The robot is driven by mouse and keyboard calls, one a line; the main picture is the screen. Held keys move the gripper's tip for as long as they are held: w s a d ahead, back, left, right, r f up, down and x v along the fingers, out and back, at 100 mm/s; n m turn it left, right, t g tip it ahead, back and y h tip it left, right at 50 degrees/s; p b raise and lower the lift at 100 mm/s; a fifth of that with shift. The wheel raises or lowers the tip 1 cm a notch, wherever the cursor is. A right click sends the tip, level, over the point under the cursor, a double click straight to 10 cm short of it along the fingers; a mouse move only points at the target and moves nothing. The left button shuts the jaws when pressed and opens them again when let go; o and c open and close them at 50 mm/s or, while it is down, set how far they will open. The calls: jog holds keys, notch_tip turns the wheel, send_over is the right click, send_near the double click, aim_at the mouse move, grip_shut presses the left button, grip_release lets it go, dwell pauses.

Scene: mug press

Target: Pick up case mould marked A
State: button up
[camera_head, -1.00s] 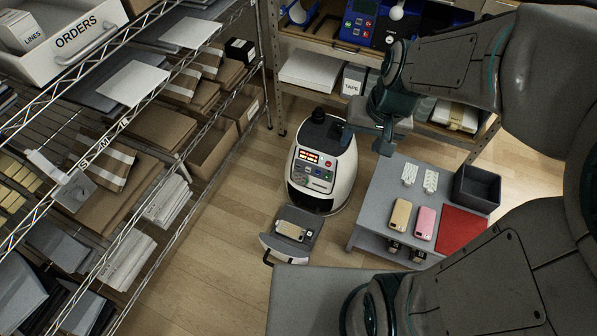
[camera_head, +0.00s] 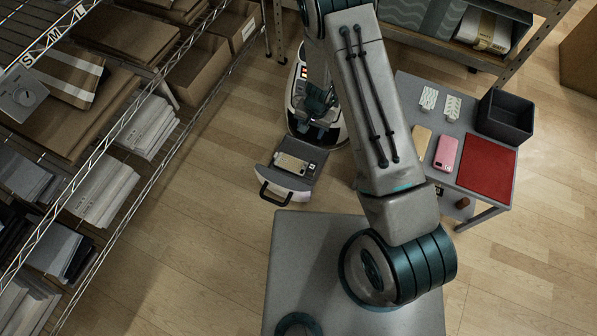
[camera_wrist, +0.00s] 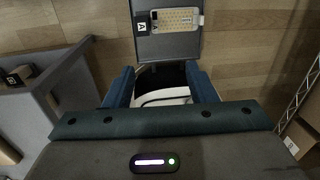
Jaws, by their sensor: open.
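The case mould marked A (camera_wrist: 173,20) is a pale, phone-shaped plate in the pulled-out grey drawer (camera_wrist: 183,47) of the white press. In the head view the mould (camera_head: 293,163) lies in the drawer (camera_head: 305,178) in front of the press (camera_head: 297,112). My gripper (camera_wrist: 162,88) is open and empty, its two blue fingers apart, short of the mould. In the head view my gripper (camera_head: 319,104) is over the press front, partly hidden by my arm.
A grey table (camera_head: 409,89) at the right holds a tan case (camera_head: 417,144), a pink case (camera_head: 446,153), a red mat (camera_head: 487,168) and a dark bin (camera_head: 505,117). A dark block (camera_wrist: 18,75) shows at the wrist view's left. A wire rack stands left; floor beside the drawer is clear.

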jog(key=h+b, duration=0.1)
jog(key=b, duration=0.4)
send_over(312, 167)
jog(key=f, duration=1.3)
jog(key=s+f, duration=0.1)
jog(key=f, duration=0.6)
jog(key=shift+a, duration=0.25)
jog(key=shift+w+d+f+b, duration=0.15)
jog(key=shift+f+b, duration=0.3)
jog(key=shift+f, duration=0.55)
jog(key=shift+w+f+b, duration=0.25)
jog(key=shift+f+b, duration=0.2)
jog(key=shift+f, duration=0.5)
jog(key=shift+w+d+f+b, duration=0.15)
jog(key=shift+f+b, duration=0.3)
jog(key=shift+f, duration=0.55)
jog(key=shift+c, duration=0.3)
grip_shut()
